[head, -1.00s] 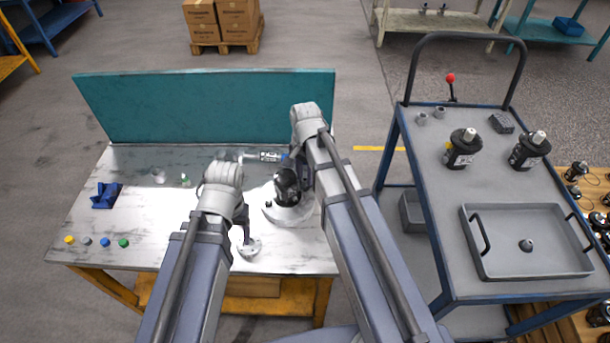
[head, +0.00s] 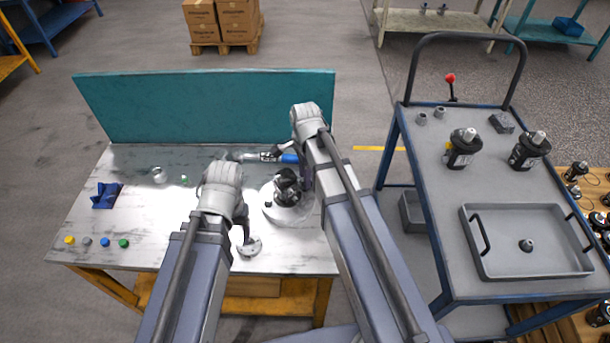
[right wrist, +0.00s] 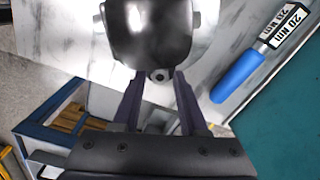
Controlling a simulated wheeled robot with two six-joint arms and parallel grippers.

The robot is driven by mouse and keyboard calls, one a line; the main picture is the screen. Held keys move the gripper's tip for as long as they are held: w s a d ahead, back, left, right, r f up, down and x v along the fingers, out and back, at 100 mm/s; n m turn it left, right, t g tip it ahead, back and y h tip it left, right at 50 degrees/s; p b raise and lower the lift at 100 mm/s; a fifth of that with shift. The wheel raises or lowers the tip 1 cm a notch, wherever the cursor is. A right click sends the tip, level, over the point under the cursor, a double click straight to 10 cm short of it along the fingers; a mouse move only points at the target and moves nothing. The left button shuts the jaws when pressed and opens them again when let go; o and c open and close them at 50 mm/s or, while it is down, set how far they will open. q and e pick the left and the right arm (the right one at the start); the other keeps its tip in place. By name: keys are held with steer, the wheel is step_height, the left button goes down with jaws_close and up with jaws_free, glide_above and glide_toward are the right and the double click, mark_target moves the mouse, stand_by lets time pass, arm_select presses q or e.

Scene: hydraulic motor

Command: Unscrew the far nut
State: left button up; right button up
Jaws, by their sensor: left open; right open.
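The black motor (head: 287,184) sits on a round pale plate (head: 290,213) on the workbench. In the right wrist view, the motor's dark body (right wrist: 150,30) fills the top centre. A small grey nut-like piece with a dark hole (right wrist: 159,76) sticks out of its near edge there. My right gripper (right wrist: 157,78) is open, its fingers on either side of this piece; whether they touch it I cannot tell. In the head view my right gripper (head: 306,176) is beside the motor, mostly hidden by its arm. My left gripper (head: 243,228) is open, left of the plate.
A blue-handled torque wrench (head: 289,158) lies behind the motor. A silver disc (head: 249,247) is under my left gripper. The cart (head: 440,250) at right holds motors and a tray (head: 480,268).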

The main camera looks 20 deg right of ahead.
steer(key=m, duration=0.3)
stand_by(0.5)
jaws_close()
stand_by(0.3)
steer(key=shift+n, duration=0.5)
jaws_free()
